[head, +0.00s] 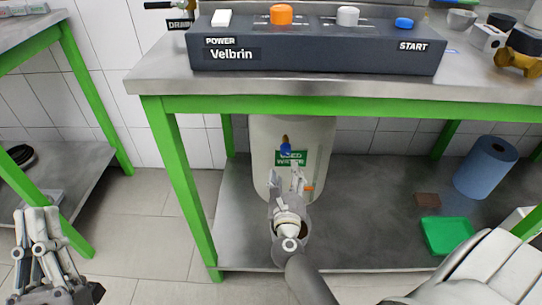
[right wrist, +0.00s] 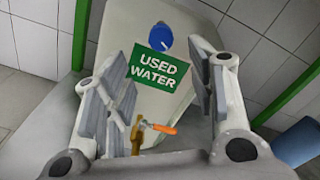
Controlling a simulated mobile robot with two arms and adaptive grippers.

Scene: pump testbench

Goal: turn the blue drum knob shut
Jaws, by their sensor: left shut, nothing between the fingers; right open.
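The white used-water drum (head: 262,135) stands on the lower shelf under the bench, with a green "USED WATER" label (right wrist: 158,68). The blue knob (head: 285,148) sits above the label, below a small brass part. It also shows in the right wrist view (right wrist: 167,41), beyond the fingers and apart from them. My right gripper (head: 285,180) is open in front of the drum, its fingers either side of the label in the wrist view. My left gripper (head: 37,212) is shut and empty at the far left, away from the drum.
A brass tap with an orange lever (right wrist: 160,128) is low on the drum, close to my right fingers. The green bench frame (head: 185,185) and its top rail (head: 330,105) border the space.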

